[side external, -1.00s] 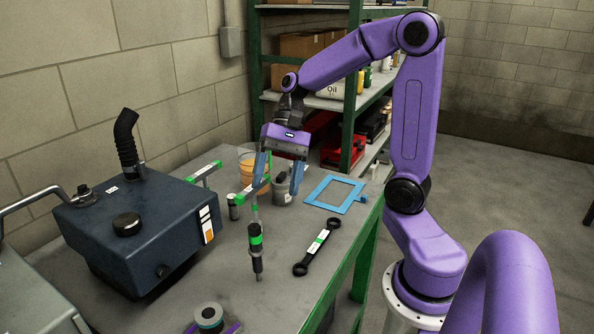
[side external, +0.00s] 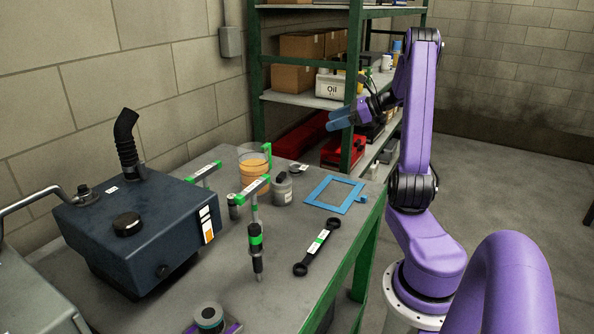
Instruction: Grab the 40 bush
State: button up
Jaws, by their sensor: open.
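No label reading 40 is legible, so I cannot tell which part is the 40 bush. A round grey ringed part (side external: 209,316) sits at the front edge of the picture on a purple holder (side external: 232,327), partly cut off. A small flat grey part with a white label (side external: 299,168) lies at the back of the bench. A small dark cylinder (side external: 233,207) and a grey lidded pot (side external: 282,190) stand mid-bench. My gripper (side external: 340,119), with blue fingers, is open and raised beyond the bench's back right, in front of the shelf, apart from all these parts.
A dark blue tank (side external: 140,230) fills the bench's left. A beaker of orange liquid (side external: 253,167), green-handled tools (side external: 255,240), a black double-ended wrench (side external: 316,248) and a blue frame (side external: 335,194) lie on the bench (side external: 210,275). A green shelf (side external: 356,100) stands behind.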

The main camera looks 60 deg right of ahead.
jog(key=s+d+f+m+t+h, duration=0.1)
jog(key=s+d+m+h, duration=0.15)
jog(key=s+d, duration=0.2)
send_near(306, 168)
jog(key=x, duration=0.5)
jog(key=shift+w+d+r, duration=0.15)
jog(key=shift+w+d, duration=0.05)
jog(key=shift+d, duration=0.05)
jog(key=shift+a+f+x, duration=0.1)
jog(key=shift+x, duration=1.25)
jog(key=shift+a+f+x, duration=0.15)
jog(key=shift+x, duration=1.2)
jog(key=shift+s, duration=0.15)
jog(key=shift+r, duration=0.1)
jog(key=c, duration=1.1)
